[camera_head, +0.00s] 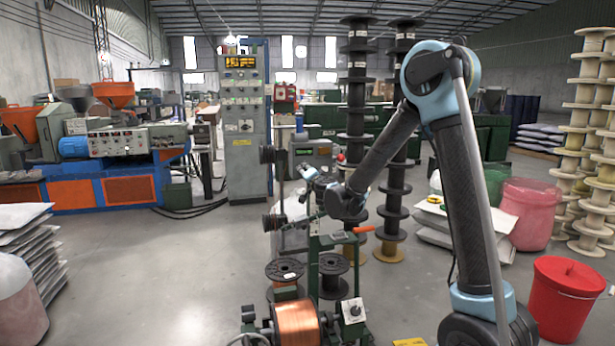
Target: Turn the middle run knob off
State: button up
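A small control box with a pale face and a dark round knob (354,310) stands at the front, right of a copper-wound spool (297,322). I cannot tell whether it is the middle run knob, nor read its setting. Any other run knobs are hidden or too small to tell.
Black empty spools (333,275) stand on the green winding frame. Tall stacks of dark spools (357,100) rise behind my arm. A tall grey control cabinet (243,125) stands behind. A red bin (562,305) is at front right. The floor at left centre is clear.

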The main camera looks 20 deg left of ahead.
jog(key=shift+s, duration=0.1)
jog(key=o, duration=1.1)
jog(key=shift+f, duration=0.1)
jog(key=shift+c, duration=0.2)
jog(key=v, duration=1.1)
jog(key=shift+s+d, duration=0.15)
jog(key=shift+s, duration=0.2)
jog(key=shift+d, duration=0.1)
